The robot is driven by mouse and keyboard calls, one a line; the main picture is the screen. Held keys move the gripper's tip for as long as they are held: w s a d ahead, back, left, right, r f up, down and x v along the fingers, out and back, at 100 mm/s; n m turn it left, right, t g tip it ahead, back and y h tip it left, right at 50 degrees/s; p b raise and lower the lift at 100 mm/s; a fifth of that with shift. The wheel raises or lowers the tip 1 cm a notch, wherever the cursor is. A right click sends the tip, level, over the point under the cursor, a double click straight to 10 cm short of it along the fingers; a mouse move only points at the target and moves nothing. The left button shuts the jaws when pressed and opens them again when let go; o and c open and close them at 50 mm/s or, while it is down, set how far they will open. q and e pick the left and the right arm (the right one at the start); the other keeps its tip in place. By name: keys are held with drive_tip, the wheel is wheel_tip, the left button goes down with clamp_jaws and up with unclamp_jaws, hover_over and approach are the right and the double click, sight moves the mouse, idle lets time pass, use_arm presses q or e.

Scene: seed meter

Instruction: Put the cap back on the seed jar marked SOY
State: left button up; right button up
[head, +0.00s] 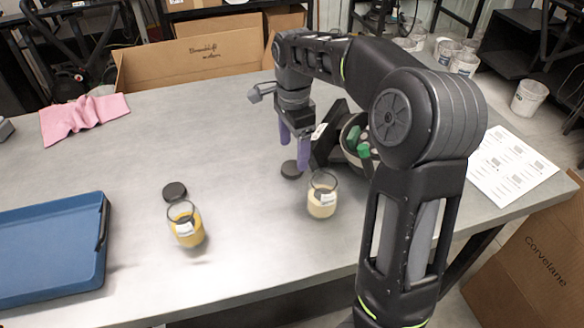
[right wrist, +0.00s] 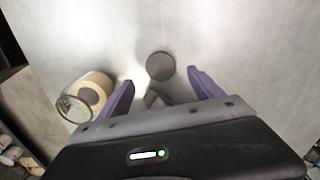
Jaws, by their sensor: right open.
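A glass jar of pale cream seeds (head: 322,200) stands open and upright on the table; it also shows in the right wrist view (right wrist: 88,94). A dark round cap (head: 291,169) lies flat behind it to the left. A second open jar with orange-yellow contents (head: 186,228) stands further left, with another dark cap (head: 174,191) behind it. Both jars bear white labels, too small to read, so I cannot tell which is SOY. My right gripper (head: 295,148) is open and empty above the table by the cream jar's cap. In the right wrist view that cap (right wrist: 160,66) shows ahead, between the purple fingertips.
A black device with a round bowl and green parts (head: 357,142) stands close right of my right gripper. A blue tray (head: 60,285) is at the left, a pink cloth (head: 84,117) at the back left, and printed sheets (head: 508,170) at the right.

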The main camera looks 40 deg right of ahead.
sight(289, 168)
drive_tip(key=shift+w+f+p, duration=0.1)
drive_tip(key=shift+f+p, duration=0.2)
drive_tip(key=shift+f, duration=2.3)
drive_tip(key=c, duration=1.4)
drive_tip(key=shift+a+r, duration=0.15)
drive_tip(key=shift+w+a+r, duration=0.2)
drive_tip(key=shift+a+r, duration=0.1)
wheel_tip(289, 168, up, 6)
drive_tip(key=shift+r+b, duration=0.1)
drive_tip(key=shift+b, duration=0.3)
drive_tip(key=w+a, duration=0.2)
drive_tip(key=a, duration=0.4)
drive_tip(key=w+a+b, duration=0.1)
drive_tip(key=w+a, duration=0.1)
drive_tip(key=a, duration=0.4)
drive_tip(key=w+a+b, duration=0.1)
drive_tip(key=w+a, duration=0.1)
drive_tip(key=a, duration=0.4)
drive_tip(key=shift+w, duration=0.1)
